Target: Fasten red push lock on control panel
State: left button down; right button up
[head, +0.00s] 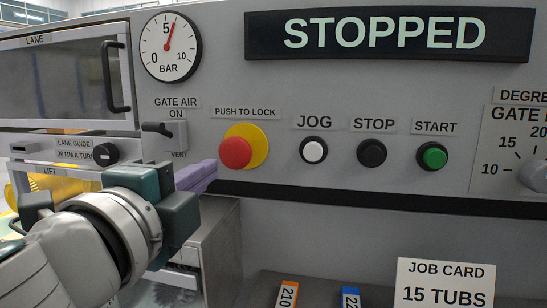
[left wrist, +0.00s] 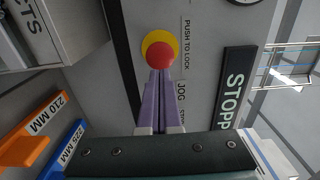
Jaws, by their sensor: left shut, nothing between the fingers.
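The red push lock (head: 235,152) is a red mushroom button on a yellow round backing (head: 260,145), under a "PUSH TO LOCK" label on the grey control panel (head: 350,85). My left gripper (head: 210,168) is shut and empty, its purple fingers just left of and a little below the button in the head view. In the left wrist view the fingers (left wrist: 158,80) point at the red button (left wrist: 160,54), with the tips close to its edge. I cannot tell whether they touch. My right gripper is not in view.
JOG (head: 314,150), STOP (head: 372,152) and START (head: 432,156) buttons sit to the right. A GATE AIR handle (head: 158,129) and a gauge (head: 170,46) are at the left. The display (head: 390,33) reads STOPPED. A job card (head: 443,284) stands below.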

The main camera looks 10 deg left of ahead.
aim_at(233, 155)
pick_arm(q)
jog(key=w, duration=0.6)
jog(key=shift+w+d, duration=0.15)
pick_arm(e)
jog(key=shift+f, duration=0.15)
